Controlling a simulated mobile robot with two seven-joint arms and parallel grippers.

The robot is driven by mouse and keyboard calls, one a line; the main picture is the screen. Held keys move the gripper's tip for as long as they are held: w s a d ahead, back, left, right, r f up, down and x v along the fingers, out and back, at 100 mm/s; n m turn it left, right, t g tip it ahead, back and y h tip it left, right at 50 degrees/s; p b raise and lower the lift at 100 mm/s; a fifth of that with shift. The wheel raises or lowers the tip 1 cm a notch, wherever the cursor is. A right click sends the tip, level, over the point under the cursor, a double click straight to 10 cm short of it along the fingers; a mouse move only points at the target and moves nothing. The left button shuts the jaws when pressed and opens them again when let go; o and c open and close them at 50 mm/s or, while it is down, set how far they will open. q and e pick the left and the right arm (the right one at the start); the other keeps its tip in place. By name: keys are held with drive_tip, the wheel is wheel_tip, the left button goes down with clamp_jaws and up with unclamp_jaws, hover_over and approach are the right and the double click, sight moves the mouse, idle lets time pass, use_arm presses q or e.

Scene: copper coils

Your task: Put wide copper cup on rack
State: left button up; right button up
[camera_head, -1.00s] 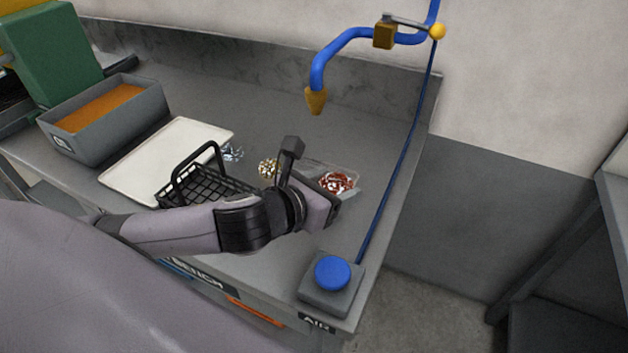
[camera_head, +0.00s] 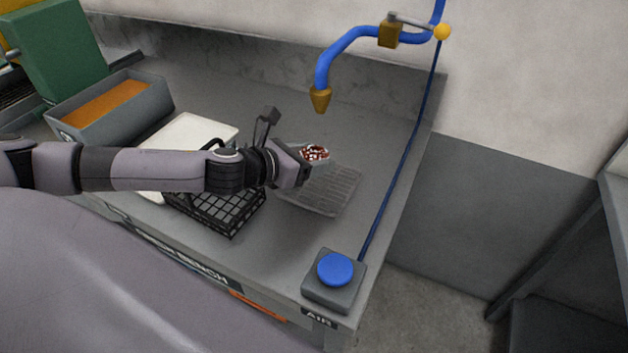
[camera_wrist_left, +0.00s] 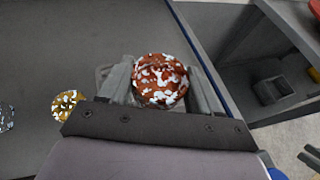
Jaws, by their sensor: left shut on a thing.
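A round copper-red cup (camera_head: 315,152) with white glints shows just past my left gripper (camera_head: 302,167) in the head view. In the left wrist view the cup (camera_wrist_left: 160,80) sits between the two fingers, and the gripper is shut on it. A flat grey ribbed rack (camera_head: 335,190) lies on the bench, and the cup appears at its far left edge in the picture. The cup looks raised, but its height over the bench is hard to tell. My right gripper is in neither view.
A black wire basket (camera_head: 228,210) and a pale tray (camera_head: 205,128) lie beside and under my left arm. A gold piece (camera_wrist_left: 68,105) and a silver piece (camera_wrist_left: 6,118) lie on the bench. A blue button box (camera_head: 334,270) and a blue hose (camera_head: 345,45) are near.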

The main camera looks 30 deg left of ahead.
sight(311, 191)
use_arm(q)
wheel_tip(311, 191, down, 7)
drive_tip(key=shift+r+b, duration=0.1)
drive_tip(key=shift+b, duration=0.75)
drive_tip(key=shift+f, duration=0.2)
drive_tip(key=o, duration=1)
drive_tip(key=shift+o, duration=0.2)
drive_tip(key=shift+r, duration=0.1)
drive_tip(key=shift+r, duration=0.15)
drive_tip(key=b+v, duration=0.1)
drive_tip(key=v, duration=0.9)
drive_tip(key=shift+s+a+b, duration=0.1)
drive_tip(key=shift+b, duration=0.25)
drive_tip(key=shift+v, duration=0.9)
